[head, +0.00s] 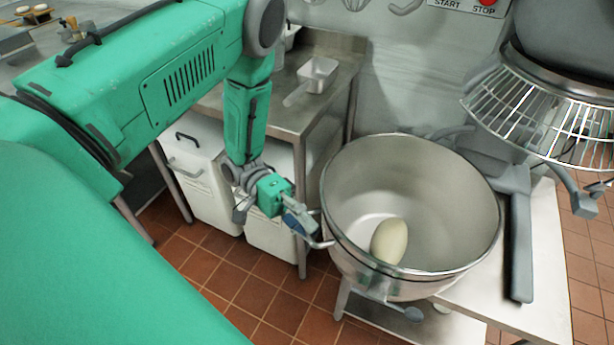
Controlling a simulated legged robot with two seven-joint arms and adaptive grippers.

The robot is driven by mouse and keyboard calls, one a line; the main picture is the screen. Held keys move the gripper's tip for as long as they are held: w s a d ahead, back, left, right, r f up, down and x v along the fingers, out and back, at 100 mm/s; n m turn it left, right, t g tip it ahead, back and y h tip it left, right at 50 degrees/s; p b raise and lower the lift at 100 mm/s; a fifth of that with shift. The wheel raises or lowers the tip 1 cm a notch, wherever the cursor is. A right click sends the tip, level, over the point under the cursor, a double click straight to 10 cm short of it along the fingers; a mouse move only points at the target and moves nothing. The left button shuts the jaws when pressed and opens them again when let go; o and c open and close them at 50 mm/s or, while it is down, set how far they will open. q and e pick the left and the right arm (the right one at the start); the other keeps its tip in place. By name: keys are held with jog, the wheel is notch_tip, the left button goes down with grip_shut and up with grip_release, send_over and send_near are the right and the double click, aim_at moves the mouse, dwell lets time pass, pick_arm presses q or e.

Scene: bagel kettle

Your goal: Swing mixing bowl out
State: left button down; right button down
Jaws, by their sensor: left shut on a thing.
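The large steel mixing bowl (465,225) stands at the right of the head view, beside the grey mixer. A pale oval lump of dough (390,241) lies inside it, near the front. My left gripper (308,232) is at the bowl's left side, shut on the bowl handle (322,243), a bent metal bar on the rim. Its fingertips are partly hidden. My right gripper is not in view.
A wire guard (535,115) hangs from the mixer head above and right of the bowl. A steel table (330,60) with a scoop (317,73) stands behind, with white bins (205,185) below. A steel surface (540,290) lies right of the bowl. Tiled floor (255,295) shows in front.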

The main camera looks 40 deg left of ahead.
pick_arm(q)
jog(key=shift+s+f, duration=0.1)
jog(key=shift+f, duration=0.1)
jog(key=c, duration=1.6)
grip_release()
jog(key=shift+a+r, duration=0.1)
jog(key=shift+a, duration=0.05)
jog(key=w+a, duration=0.2)
jog(key=a, duration=0.9)
jog(key=shift+a+r, duration=0.2)
jog(key=shift+a, duration=0.2)
